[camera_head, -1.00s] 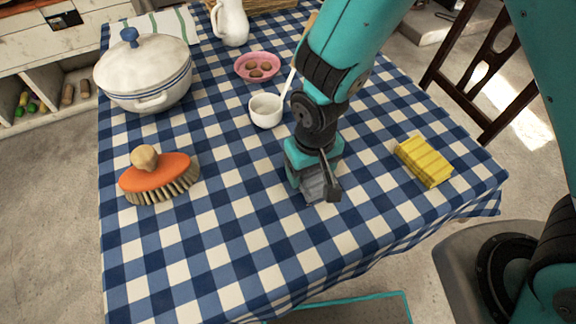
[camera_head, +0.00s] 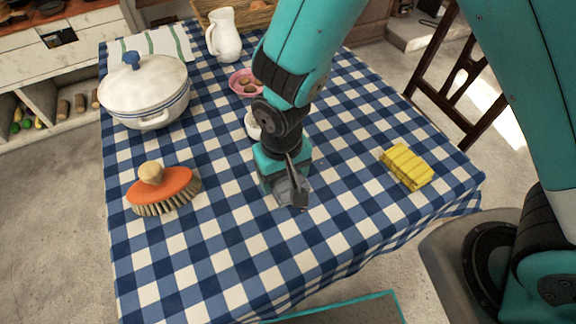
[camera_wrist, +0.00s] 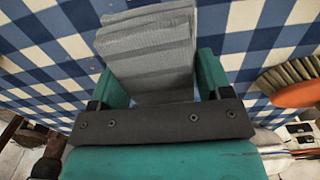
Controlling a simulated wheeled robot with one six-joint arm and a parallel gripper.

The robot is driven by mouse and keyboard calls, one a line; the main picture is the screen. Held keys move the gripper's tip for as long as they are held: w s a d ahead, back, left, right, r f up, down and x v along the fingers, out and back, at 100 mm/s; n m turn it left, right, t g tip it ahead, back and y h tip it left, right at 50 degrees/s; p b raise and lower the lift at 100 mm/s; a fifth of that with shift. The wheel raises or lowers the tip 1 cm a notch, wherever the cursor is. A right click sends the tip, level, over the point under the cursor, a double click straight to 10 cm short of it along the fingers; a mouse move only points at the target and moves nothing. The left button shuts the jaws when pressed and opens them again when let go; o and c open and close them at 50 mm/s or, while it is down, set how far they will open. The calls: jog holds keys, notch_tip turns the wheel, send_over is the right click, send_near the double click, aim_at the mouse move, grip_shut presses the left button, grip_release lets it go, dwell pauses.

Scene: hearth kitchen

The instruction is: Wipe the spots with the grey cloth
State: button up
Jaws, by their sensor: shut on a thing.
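My gripper (camera_head: 286,188) is low over the front middle of the checked tablecloth, between the orange brush and the yellow sponge. It is shut on the grey cloth (camera_wrist: 150,50), a folded, ribbed pad between the two teal fingers in the wrist view. In the head view only a small grey part of the cloth shows under the gripper. I cannot tell whether the cloth touches the table. No spots can be made out on the blue and white tablecloth (camera_head: 225,265); some of it is hidden by my arm.
An orange brush (camera_head: 172,185) lies to the left, also in the wrist view (camera_wrist: 297,92). A yellow sponge (camera_head: 407,167) lies to the right. A white pot (camera_head: 148,95), a pitcher (camera_head: 226,38), a pink dish (camera_head: 240,80) and a partly hidden white cup (camera_head: 251,124) stand behind. The front is clear.

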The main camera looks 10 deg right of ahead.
jog(key=shift+r+p, duration=1.1)
jog(key=shift+r, duration=0.55)
